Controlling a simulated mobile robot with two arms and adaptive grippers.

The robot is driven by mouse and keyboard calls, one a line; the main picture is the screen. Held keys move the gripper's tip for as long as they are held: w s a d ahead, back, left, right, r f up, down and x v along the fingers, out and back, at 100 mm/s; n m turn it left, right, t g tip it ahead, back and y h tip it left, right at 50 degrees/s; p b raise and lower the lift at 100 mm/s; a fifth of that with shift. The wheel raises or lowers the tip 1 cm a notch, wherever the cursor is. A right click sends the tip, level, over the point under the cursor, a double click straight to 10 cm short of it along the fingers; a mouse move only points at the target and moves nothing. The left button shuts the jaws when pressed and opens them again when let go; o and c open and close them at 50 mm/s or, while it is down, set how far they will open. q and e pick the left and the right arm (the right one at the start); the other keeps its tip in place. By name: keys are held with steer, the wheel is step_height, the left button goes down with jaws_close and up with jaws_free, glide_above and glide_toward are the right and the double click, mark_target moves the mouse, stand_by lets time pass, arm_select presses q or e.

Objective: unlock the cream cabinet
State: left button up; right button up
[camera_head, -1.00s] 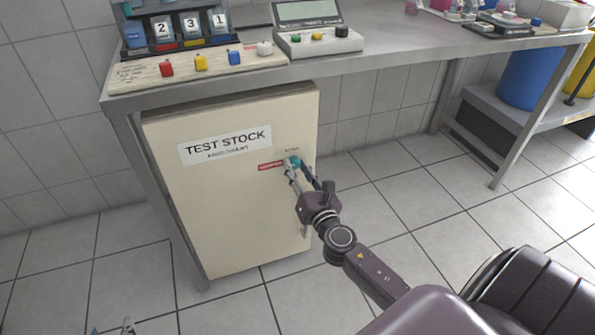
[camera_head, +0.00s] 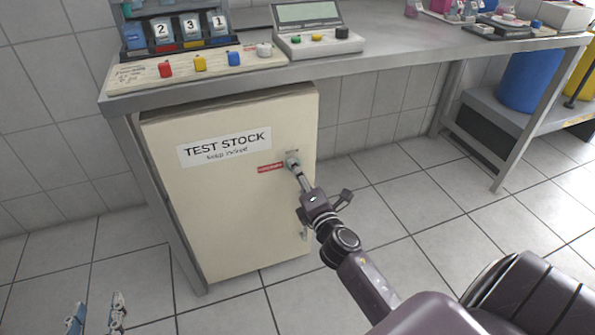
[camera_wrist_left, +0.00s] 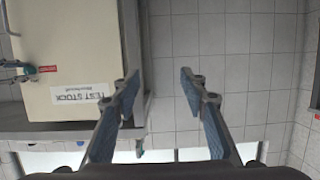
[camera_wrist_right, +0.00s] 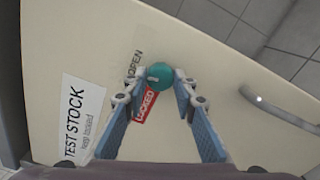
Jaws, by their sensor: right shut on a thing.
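The cream cabinet (camera_head: 225,215) stands under the bench with its door shut and a TEST STOCK label. A round teal knob (camera_wrist_right: 160,75) sits on the door between an OPEN label (camera_wrist_right: 133,66) and a red LOCKED label (camera_wrist_right: 146,105). A pale mark shows on the knob; I cannot tell for sure which label it points at. My right gripper (camera_wrist_right: 163,82) is shut on the knob, one finger on each side. In the head view the right gripper (camera_head: 293,162) mostly hides the knob. My left gripper (camera_wrist_left: 158,76) is open and empty, low at left in the head view (camera_head: 96,312).
A metal door handle (camera_wrist_right: 283,113) is beside the knob; it also shows below the gripper in the head view (camera_head: 305,226). The bench top (camera_head: 400,48) overhangs the cabinet. The tiled floor to the right is clear. A blue bin (camera_head: 525,82) stands farther right.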

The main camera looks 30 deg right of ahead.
arm_select(q)
steer(key=shift+s+a+f+g, duration=0.1)
steer(key=shift+s+f+g, duration=0.1)
steer(key=shift+f, duration=0.2)
steer(key=shift+s+a+f+g, duration=0.1)
steer(key=shift+s+f+g, duration=0.1)
steer(key=shift+f, duration=0.15)
arm_select(e)
steer(key=shift+m, duration=1)
arm_select(q)
steer(key=shift+f, duration=0.1)
arm_select(e)
steer(key=o, duration=1.2)
steer(key=shift+c, duration=0.2)
steer(key=v, duration=1.2)
arm_select(q)
steer(key=shift+w, duration=0.1)
